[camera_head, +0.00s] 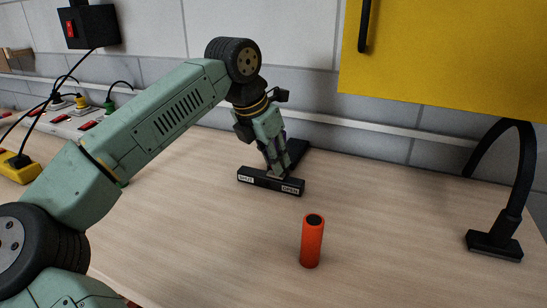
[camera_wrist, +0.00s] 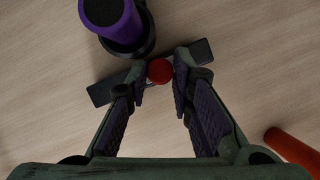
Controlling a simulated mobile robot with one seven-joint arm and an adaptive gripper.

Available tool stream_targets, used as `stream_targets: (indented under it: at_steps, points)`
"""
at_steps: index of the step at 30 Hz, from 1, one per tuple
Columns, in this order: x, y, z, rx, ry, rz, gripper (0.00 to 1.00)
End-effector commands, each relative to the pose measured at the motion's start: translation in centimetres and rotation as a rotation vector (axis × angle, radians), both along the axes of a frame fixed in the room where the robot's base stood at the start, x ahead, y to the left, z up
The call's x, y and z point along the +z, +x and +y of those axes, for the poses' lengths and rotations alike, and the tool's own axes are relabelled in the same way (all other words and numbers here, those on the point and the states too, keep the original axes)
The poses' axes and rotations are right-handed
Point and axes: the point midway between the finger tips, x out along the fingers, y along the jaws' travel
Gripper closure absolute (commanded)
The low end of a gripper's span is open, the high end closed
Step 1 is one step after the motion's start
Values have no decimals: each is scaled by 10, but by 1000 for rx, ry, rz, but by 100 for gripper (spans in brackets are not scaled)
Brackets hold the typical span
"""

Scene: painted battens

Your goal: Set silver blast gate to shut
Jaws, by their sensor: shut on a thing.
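The blast gate's black bar (camera_head: 262,183) lies on the bench, with a SHUT label at its left end and an OPEN label at its right end. It also shows in the wrist view (camera_wrist: 101,92). A red round knob (camera_wrist: 159,70) sits near the middle of the bar, with a little pale metal beside it. My gripper (camera_head: 276,173) reaches down to the bar between the two labels. In the wrist view its fingertips (camera_wrist: 160,80) are closed on the red knob. In the head view my fingers hide the knob. I cannot make out the gate's silver part clearly.
A purple cylinder with a dark top (camera_wrist: 112,20) stands beside the bar. An orange-red cylinder (camera_head: 311,243) stands in front of the gate. A black curved stand (camera_head: 495,243) is at right, under a yellow cabinet (camera_head: 450,60). Power strips (camera_head: 75,125) lie at left.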

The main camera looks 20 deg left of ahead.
Motion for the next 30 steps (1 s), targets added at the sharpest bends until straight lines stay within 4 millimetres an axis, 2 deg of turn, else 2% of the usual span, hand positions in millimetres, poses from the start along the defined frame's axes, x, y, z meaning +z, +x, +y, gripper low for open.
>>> stream_targets:
  at_steps: [8,15,18,26,27,30]
  points:
    - [0,0,4,1,0,0,100]
    - [2,2,45,4,-2,-1,100]
    - [1,2,54,2,0,-1,100]
    - [1,2,57,4,3,-3,100]
    - [1,2,57,5,4,-3,78]
    - [1,2,57,5,3,-2,71]
